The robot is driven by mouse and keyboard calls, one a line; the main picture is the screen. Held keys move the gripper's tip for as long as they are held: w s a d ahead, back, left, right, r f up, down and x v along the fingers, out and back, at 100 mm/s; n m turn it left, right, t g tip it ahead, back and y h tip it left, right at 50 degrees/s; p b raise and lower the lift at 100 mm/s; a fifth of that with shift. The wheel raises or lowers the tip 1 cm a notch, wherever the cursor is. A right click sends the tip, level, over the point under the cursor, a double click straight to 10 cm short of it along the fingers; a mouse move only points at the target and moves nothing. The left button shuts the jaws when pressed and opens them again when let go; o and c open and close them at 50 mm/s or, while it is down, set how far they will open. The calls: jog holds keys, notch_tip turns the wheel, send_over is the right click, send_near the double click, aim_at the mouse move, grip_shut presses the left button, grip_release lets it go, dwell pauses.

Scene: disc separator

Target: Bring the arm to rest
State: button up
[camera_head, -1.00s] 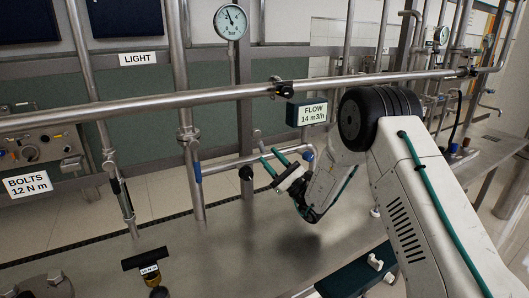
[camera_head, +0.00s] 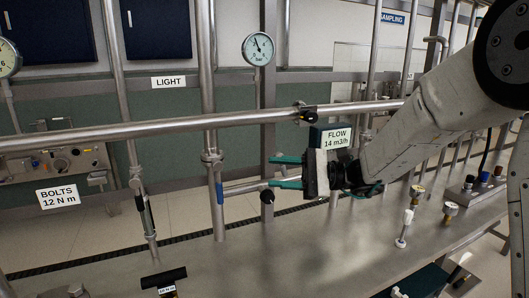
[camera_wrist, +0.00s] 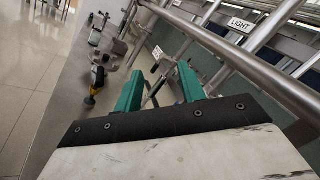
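My gripper (camera_head: 286,172) is in the middle of the head view, at the end of my arm, which comes in from the right. Its two green fingers point left and stand apart with nothing between them. In the wrist view the green fingers (camera_wrist: 157,90) are also spread and empty. The gripper is above the steel bench (camera_head: 290,245), apart from it, and appears in front of the lower pipework. The tip of one finger shows close to a short horizontal pipe (camera_head: 245,187); I cannot tell whether they touch.
A long horizontal pipe (camera_head: 180,127) crosses behind the gripper. The FLOW display (camera_head: 331,138) is just above it. A BOLTS panel (camera_head: 58,196) is at left. A black-topped T-shaped tool (camera_head: 164,279) stands at the lower front. Small valves (camera_head: 450,211) stand at right. The bench's middle is clear.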

jog(key=s+d+f+n+g+h, duration=0.1)
jog(key=s+d+n+h, duration=0.3)
jog(key=s, duration=0.6)
jog(key=s+d+n+g+h, duration=0.1)
jog(key=s+d+h, duration=0.2)
jog(key=s+h, duration=0.45)
jog(key=s+d+f+n+t+h, duration=0.1)
jog(key=s+d+f+t+h, duration=0.1)
jog(key=s+d+h, duration=0.2)
jog(key=s+d+f+n+t+h, duration=0.1)
jog(key=s+d+f+t+h, duration=0.1)
jog(key=s+d, duration=0.6)
jog(key=d+t+h, duration=0.1)
jog(key=d, duration=0.2)
jog(key=shift+s+d+f+n+h, duration=0.15)
jog(key=shift+d+f+n+h, duration=0.1)
jog(key=shift+d+n+h, duration=0.15)
